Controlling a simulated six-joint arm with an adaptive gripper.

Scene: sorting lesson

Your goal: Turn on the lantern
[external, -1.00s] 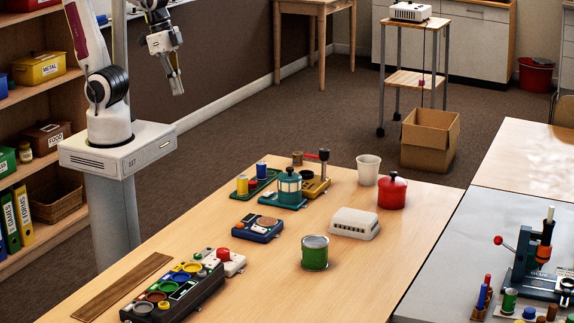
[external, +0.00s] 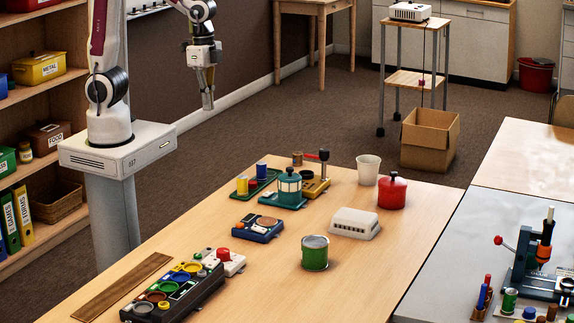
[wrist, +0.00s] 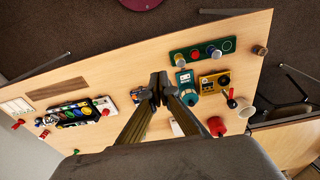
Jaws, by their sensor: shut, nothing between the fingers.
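My gripper (external: 208,103) is shut and empty, pointing down, high up and well left of the lantern in the external view. Its closed fingers also show in the wrist view (wrist: 159,82).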

